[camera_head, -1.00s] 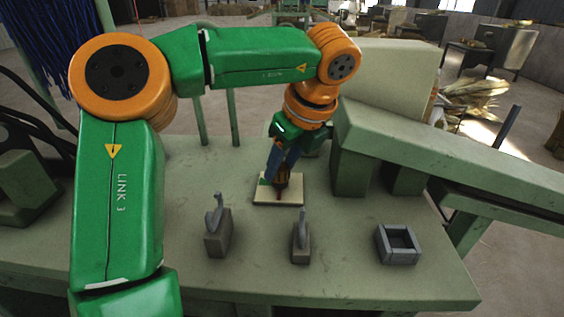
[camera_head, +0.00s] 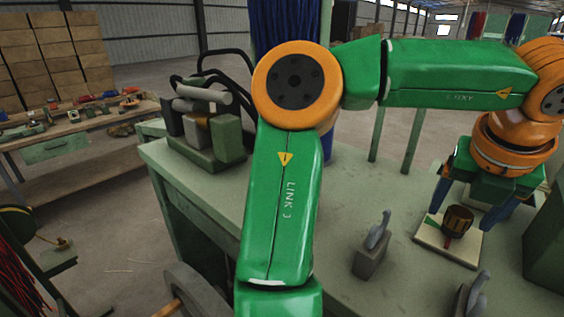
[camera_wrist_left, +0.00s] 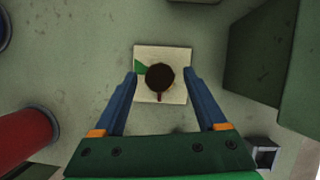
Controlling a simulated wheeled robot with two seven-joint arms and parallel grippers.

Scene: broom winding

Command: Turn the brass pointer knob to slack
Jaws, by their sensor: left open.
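The round brown, brass-like knob (camera_head: 457,221) sits on a square cream plate (camera_head: 432,237) on the green bench. A red pointer mark shows at its near side, and a green wedge is painted on the plate's left part. In the left wrist view the knob (camera_wrist_left: 160,77) is seen from above, with the red mark toward the gripper's base and the green wedge at upper left. My left gripper (camera_head: 461,212) is open, its blue fingers pointing down, one on each side of the knob with gaps between. My right gripper is not in view.
A grey lever on a block (camera_head: 370,258) stands left of the plate, and another (camera_head: 470,298) is nearer. A large green machine block (camera_head: 548,250) rises close on the right. In the wrist view a red cylinder (camera_wrist_left: 25,135) is at lower left.

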